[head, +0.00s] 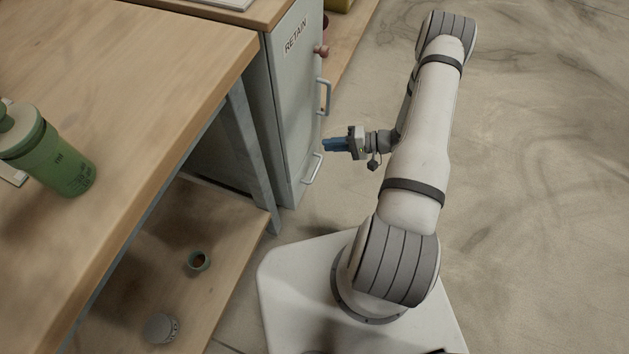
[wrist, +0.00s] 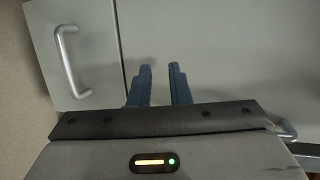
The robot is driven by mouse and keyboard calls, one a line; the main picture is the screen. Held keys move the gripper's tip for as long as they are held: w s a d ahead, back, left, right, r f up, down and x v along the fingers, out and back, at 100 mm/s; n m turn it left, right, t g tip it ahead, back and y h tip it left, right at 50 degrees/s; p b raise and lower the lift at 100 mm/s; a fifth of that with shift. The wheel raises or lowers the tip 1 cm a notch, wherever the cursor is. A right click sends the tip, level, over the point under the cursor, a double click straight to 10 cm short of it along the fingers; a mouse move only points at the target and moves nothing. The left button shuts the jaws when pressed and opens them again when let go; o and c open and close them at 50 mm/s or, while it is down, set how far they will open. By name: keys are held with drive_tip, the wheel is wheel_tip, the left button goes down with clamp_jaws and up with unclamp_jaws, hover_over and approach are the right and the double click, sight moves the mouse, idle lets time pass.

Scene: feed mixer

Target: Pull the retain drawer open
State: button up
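The grey-green cabinet (head: 292,110) carries a RETAIN label (head: 296,37) near its top. One metal bar handle (head: 325,97) is at mid-height, and a lower bar handle (head: 313,168) is near the bottom. I cannot tell which handle belongs to the retain drawer. My gripper (head: 326,144) is in front of the cabinet face, between the two handles in the picture. In the wrist view my gripper (wrist: 160,66) has its blue fingers apart with nothing between them. A bar handle (wrist: 72,60) is left of the fingers, on a panel beyond a seam. Another handle (wrist: 283,130) shows partly at right.
A reddish knob (head: 321,50) sticks out near the label. A wooden table (head: 150,50) with a green bottle (head: 62,160) stands at left. Its lower shelf (head: 190,235) holds a small green cup (head: 199,261) and a grey round object (head: 161,329). The floor at right is clear.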

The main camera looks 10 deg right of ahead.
sight(315, 171)
wheel_tip(315, 171, down, 16)
drive_tip(key=s+d+m+t+h+b, duration=0.1)
drive_tip(key=s+m+t+b, duration=0.1)
drive_tip(key=m+t+b, duration=0.15)
drive_tip(key=shift+n, duration=0.45)
drive_tip(key=b+x, duration=0.3)
drive_tip(key=x, duration=0.4)
drive_tip(key=shift+f, duration=0.2)
clamp_jaws()
